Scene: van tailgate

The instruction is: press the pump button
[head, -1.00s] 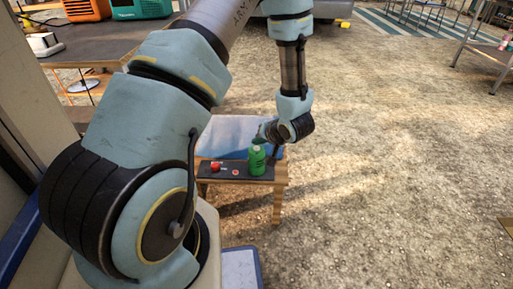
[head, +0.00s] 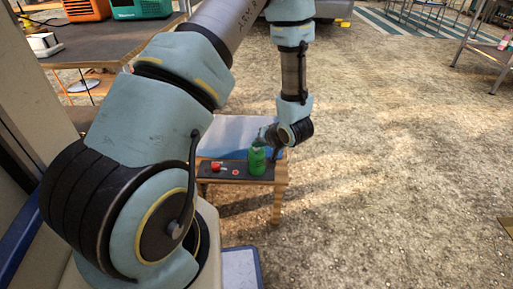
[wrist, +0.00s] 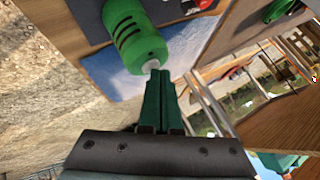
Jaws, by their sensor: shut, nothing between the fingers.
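A green bottle-like cylinder (head: 257,161) stands on a dark panel (head: 224,170) on a small wooden stand. In the wrist view the green cylinder (wrist: 130,35) shows black stripes and a small pale button-like nub (wrist: 151,66) on its end. My gripper (wrist: 156,74) is shut and empty, with its green fingertips right at the nub. I cannot tell whether they touch it. In the head view my gripper (head: 262,138) is just above the cylinder's top, small and partly hidden by the wrist. A red button (head: 215,166) and a smaller red round part (head: 236,172) sit on the panel to the left.
A blue-white sheet or board (head: 222,135) lies behind the panel. A dark-topped table (head: 95,45) with an orange case (head: 85,10) and a teal case (head: 140,9) stands at the upper left. The rough floor (head: 400,170) to the right is clear.

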